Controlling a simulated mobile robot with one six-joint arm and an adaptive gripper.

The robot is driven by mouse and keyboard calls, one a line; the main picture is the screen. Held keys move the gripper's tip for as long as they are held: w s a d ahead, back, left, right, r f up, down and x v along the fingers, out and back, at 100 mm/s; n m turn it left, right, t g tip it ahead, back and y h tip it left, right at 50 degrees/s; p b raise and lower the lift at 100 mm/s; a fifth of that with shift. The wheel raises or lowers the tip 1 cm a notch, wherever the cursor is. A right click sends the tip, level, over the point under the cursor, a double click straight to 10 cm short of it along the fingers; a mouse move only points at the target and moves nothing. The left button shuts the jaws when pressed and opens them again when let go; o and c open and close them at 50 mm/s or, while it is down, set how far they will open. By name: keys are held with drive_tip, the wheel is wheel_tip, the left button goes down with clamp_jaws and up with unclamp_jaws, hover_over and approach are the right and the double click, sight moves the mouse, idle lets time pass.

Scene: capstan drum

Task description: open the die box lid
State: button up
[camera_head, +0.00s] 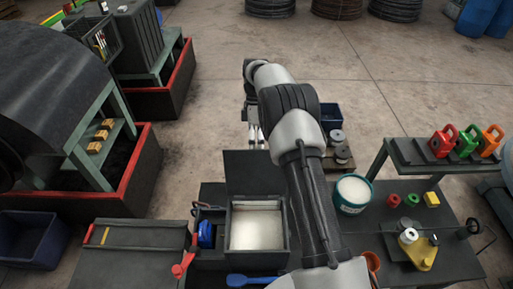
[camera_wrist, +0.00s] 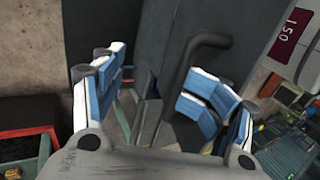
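The die box appears to be the dark open-topped box (camera_head: 232,232) in the head view, with pale cream material inside. Its dark lid (camera_head: 257,172) stands raised at the back edge, clear of the opening. My gripper (camera_head: 257,140) is just beyond the lid's upper edge, fingers pointing down. In the wrist view my gripper (camera_wrist: 155,105) is open, its blue-padded fingers wide apart. A dark panel, probably the lid (camera_wrist: 140,45), lies beyond them with a bent dark handle (camera_wrist: 190,65) close to the right finger. I cannot tell whether they touch.
A blue part (camera_head: 206,234) sits left of the box, near a red-handled lever (camera_head: 182,266). A teal bucket (camera_head: 352,194) stands right of it. A bench (camera_head: 440,240) and a shelf with colored tags (camera_head: 467,142) are at right. Open floor lies beyond.

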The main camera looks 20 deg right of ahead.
drive_tip(key=shift+s+f, duration=0.15)
drive_tip(key=shift+f, duration=0.3)
wheel_tip(320, 180, up, 11)
drive_tip(key=shift+f, duration=0.1)
drive_tip(key=c, duration=0.4)
